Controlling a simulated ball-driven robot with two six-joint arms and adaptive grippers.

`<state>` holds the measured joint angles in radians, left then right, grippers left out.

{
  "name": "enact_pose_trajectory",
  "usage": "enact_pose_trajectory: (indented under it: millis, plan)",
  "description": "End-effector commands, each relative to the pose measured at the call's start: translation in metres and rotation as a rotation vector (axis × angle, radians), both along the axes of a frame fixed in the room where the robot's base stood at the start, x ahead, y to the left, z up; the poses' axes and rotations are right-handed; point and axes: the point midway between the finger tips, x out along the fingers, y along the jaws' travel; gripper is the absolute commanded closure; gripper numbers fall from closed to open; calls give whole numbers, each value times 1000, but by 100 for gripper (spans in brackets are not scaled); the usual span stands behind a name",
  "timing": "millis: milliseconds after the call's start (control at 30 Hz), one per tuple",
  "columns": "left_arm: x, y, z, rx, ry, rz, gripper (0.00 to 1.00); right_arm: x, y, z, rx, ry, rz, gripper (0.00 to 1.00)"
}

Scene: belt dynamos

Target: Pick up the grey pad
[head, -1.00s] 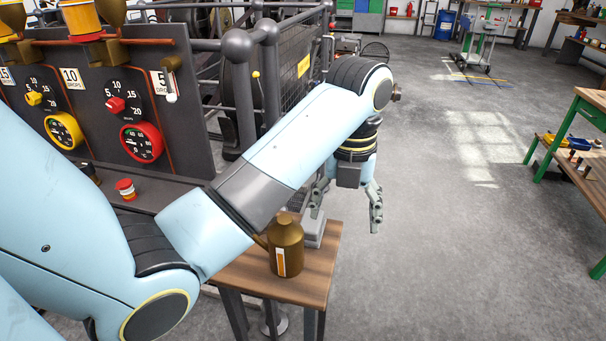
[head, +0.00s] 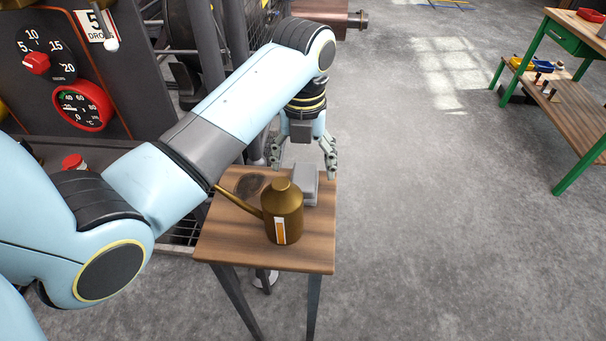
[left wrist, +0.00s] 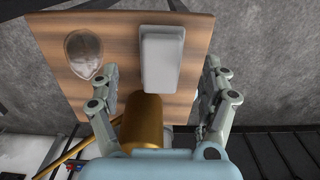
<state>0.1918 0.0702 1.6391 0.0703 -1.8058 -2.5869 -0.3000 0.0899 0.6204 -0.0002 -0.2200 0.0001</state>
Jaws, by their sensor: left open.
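The grey pad (head: 304,184) is a block with a narrower raised top, standing on the small wooden table (head: 222,247) behind the brass oil can. In the left wrist view the pad (left wrist: 161,58) lies ahead, between the lines of the two fingers. My left gripper (head: 304,160) is open and empty above the far part of the table, over the pad. In the left wrist view its fingers (left wrist: 160,88) stand apart on either side of the pad. My right gripper is not in view.
A brass oil can (head: 283,208) with a long spout stands close in front of the pad. A machine panel with dials (head: 82,105) stands at the left. The floor right of the table is free.

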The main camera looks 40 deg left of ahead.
Motion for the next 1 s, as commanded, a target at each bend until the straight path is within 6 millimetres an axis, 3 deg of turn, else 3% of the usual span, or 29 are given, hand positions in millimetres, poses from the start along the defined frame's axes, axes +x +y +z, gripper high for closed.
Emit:
enact_pose_trajectory:
  millis: [100,200,467,933,1000]
  plan:
    - [-1,-1,-23,0,4,0,20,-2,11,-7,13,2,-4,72]
    - [-1,-1,-32,-1,3,0,20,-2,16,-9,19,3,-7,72]
    - [0,-1,-33,-1,1,0,20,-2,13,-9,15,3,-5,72]
    - [0,-1,-33,-1,1,0,82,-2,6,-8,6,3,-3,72]
    - [0,-1,-33,-1,0,0,82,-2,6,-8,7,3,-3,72]
